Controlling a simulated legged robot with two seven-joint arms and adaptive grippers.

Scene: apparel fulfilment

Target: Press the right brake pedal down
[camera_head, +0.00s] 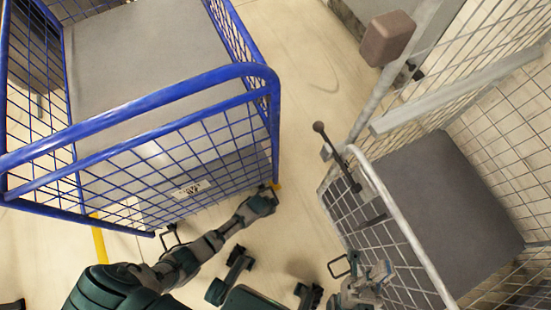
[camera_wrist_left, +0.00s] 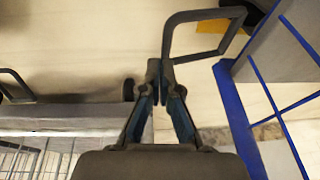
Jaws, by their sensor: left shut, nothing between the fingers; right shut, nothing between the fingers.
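In the head view, one black loop-shaped pedal (camera_head: 340,267) shows low by the grey cart (camera_head: 408,228). Another loop (camera_head: 169,238) shows below the blue cart (camera_head: 140,102), beside my left arm. My right gripper (camera_head: 380,271) is shut and empty, just right of the loop by the grey cart, apart from it in the picture. My left arm reaches towards the blue cart's lower right corner; its fingers are hard to make out there. In the left wrist view, my left gripper (camera_wrist_left: 160,76) is shut and empty. Its tips overlap the lower corner of a loop (camera_wrist_left: 200,38); contact is unclear.
A brown block (camera_head: 387,38) is on a grey post at the upper right. A lever with a dark knob (camera_head: 320,128) stands by the grey cart. Pale floor (camera_head: 300,150) is clear between the carts. The blue frame (camera_wrist_left: 240,125) is close right of my left gripper.

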